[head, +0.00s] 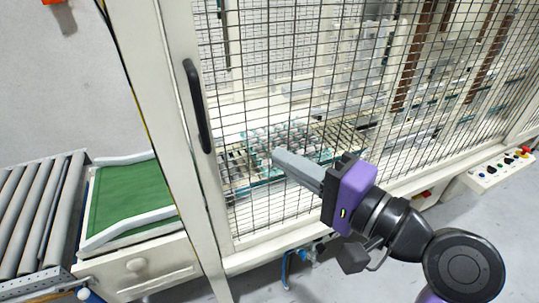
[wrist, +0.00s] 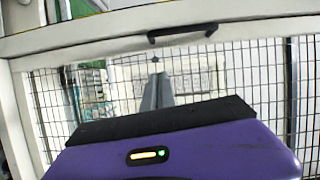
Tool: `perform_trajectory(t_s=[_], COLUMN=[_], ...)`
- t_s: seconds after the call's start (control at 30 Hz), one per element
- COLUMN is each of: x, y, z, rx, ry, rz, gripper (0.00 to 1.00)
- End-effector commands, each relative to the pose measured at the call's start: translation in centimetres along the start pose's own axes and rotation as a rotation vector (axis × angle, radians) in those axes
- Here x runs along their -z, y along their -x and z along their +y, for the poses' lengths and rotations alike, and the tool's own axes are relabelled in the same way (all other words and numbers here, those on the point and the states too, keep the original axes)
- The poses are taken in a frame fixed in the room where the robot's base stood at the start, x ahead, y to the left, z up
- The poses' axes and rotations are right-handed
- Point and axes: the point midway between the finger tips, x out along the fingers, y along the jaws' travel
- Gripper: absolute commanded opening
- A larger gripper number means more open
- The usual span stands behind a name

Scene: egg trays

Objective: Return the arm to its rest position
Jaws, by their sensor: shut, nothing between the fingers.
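My gripper (head: 277,156) is in front of the wire-mesh cage door in the head view. Its grey fingers are shut together with nothing between them, pointing left and towards the mesh. The purple gripper body and black wrist reach in from the lower right. In the wrist view my gripper (wrist: 156,78) shows as closed grey fingers beyond the purple body, with mesh behind. I cannot tell whether the fingertips touch the mesh.
The mesh cage (head: 300,100) has a white frame and a black door handle (head: 197,105). Machinery stands behind the mesh. A green conveyor belt (head: 128,196) and a roller conveyor (head: 36,210) are at left. A button panel (head: 500,169) is at right. Grey floor is open at lower right.

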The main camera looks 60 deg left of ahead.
Motion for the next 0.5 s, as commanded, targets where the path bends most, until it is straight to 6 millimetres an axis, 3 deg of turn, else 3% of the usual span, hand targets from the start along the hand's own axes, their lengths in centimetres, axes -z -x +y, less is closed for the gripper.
perform_trajectory(t_s=[0.4, 0.5], x=[0.1, 1.4], y=[0.7, 0.8], z=[-0.1, -0.6], rx=[0.003, 0.022], ry=[0.014, 0.06], rz=[0.004, 0.057], gripper=[0.0, 0.0])
